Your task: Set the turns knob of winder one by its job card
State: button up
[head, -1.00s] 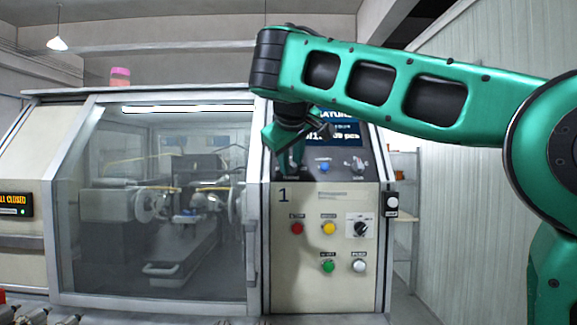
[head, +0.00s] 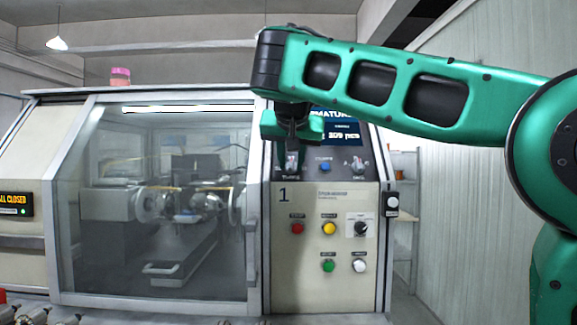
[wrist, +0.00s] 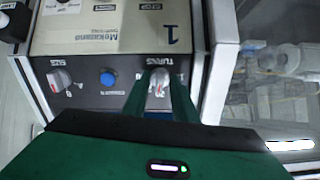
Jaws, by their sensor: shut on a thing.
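Winder one is the cream panel (head: 330,240) marked "1", beside a glazed enclosure. Its turns knob (head: 292,165) is a small grey knob at the upper left of the panel, labelled TURNS. My gripper (head: 292,150) points down at it from above. In the wrist view the knob (wrist: 159,82) sits between the two green fingers of my gripper (wrist: 160,92), which is shut on it. The knob's scale is mostly hidden by the fingers. The display (head: 343,133) above is partly covered by my arm. I cannot make out a job card.
A blue button (head: 325,167) and the size knob (head: 357,167) are right of the turns knob. Below are red (head: 298,229), yellow (head: 329,228), green (head: 328,266) and white (head: 359,266) buttons and a black selector (head: 361,229). The window (head: 160,200) is closed.

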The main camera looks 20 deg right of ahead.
jog(key=m, duration=0.7)
dwell(0.6)
jog(key=o, duration=0.6)
jog(key=shift+o, duration=0.2)
jog(key=v, duration=1)
jog(key=shift+s+r, duration=0.15)
jog(key=shift+s, duration=0.1)
